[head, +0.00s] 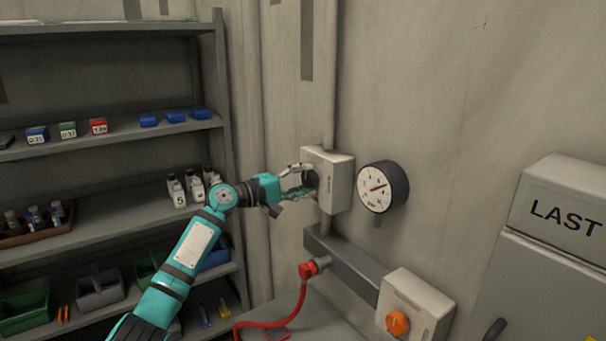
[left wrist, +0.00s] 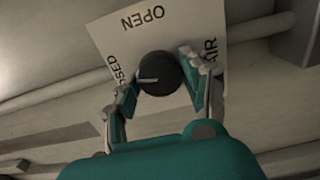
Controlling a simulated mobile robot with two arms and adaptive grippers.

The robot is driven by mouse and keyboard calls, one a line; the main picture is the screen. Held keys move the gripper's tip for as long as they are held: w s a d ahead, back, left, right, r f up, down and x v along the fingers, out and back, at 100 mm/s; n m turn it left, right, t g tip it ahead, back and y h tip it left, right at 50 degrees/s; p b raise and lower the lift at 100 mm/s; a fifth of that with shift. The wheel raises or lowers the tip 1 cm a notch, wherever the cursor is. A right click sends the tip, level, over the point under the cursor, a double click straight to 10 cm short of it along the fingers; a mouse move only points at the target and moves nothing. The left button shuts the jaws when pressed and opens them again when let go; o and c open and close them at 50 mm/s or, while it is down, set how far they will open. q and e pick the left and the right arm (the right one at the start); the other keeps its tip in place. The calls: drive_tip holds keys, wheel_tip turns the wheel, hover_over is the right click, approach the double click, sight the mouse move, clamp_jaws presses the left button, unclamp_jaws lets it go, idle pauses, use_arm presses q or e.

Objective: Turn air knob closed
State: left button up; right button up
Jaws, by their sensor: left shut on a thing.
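The air knob (left wrist: 158,70) is round and dark, on a pale plate (left wrist: 105,40) marked OPEN at the top, AIR at the right and partly hidden letters "SED" at the left. The knob's white line points left, towards "SED". In the head view the knob (head: 310,180) is on the left face of a grey wall box (head: 338,180). My left gripper (head: 302,181) is shut on the knob, with one finger on each side. It also shows in the left wrist view (left wrist: 160,88). My right gripper is in neither view.
A round pressure gauge (head: 376,187) hangs right of the box. Below are a grey rail (head: 345,262), a red hose fitting (head: 308,269) and a box with an orange knob (head: 397,323). Shelves (head: 105,210) with bottles and bins stand left.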

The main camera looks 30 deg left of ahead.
use_arm(q)
drive_tip(key=shift+n+p, duration=0.65)
drive_tip(key=shift+n, duration=0.45)
drive_tip(key=o, duration=1.2)
drive_tip(key=shift+a, duration=0.1)
drive_tip(key=shift+c, duration=0.2)
drive_tip(key=v, duration=1.2)
drive_tip(key=shift+f, duration=0.1)
